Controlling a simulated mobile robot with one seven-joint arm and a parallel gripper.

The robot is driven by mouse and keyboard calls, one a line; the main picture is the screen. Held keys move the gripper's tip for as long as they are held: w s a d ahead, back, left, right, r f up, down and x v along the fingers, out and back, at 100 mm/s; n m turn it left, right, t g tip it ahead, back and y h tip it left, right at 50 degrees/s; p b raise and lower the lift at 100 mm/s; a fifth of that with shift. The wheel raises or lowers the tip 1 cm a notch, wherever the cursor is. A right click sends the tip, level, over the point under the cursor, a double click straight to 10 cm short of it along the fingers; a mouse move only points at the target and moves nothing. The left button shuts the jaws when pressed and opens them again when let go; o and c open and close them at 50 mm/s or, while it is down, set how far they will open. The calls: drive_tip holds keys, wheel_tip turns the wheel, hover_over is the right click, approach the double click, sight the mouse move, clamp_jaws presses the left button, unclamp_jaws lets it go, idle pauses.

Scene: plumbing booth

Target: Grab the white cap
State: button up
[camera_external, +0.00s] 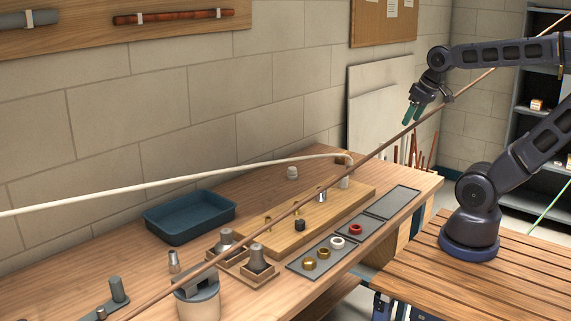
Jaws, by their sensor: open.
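A white ring-shaped piece (337,243) lies on the dark tray strip at the front of the bench, between brass rings and a red ring. My gripper (412,118) is open and empty, with greenish fingers pointing down. It is high up at the right, well above the bench and apart from both white pieces.
A long brown pipe (240,248) crosses the picture diagonally, and a pale pipe (150,184) runs to a fitting on the board. Metal pegs and a black piece (300,225) stand on or near the board. A blue tray (190,217) sits at the back left. The far-right tray section (392,202) is empty.

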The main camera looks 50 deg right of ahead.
drive_tip(key=w+r+m+g, duration=0.1)
drive_tip(key=w+m, duration=0.1)
drive_tip(key=w, duration=1.1)
drive_tip(key=m+g+h, duration=0.1)
drive_tip(key=m+g, duration=0.1)
drive_tip(key=m, duration=0.5)
hover_over(293, 169)
drive_tip(key=f, duration=2.5)
drive_tip(key=shift+s+a, duration=0.35)
drive_tip(key=shift+a, duration=0.05)
drive_tip(key=f, duration=0.7)
drive_tip(key=w+d+f, duration=0.1)
drive_tip(key=f, duration=0.2)
drive_tip(key=shift+d+f, duration=0.1)
drive_tip(key=shift+f, duration=0.1)
drive_tip(key=c, duration=1)
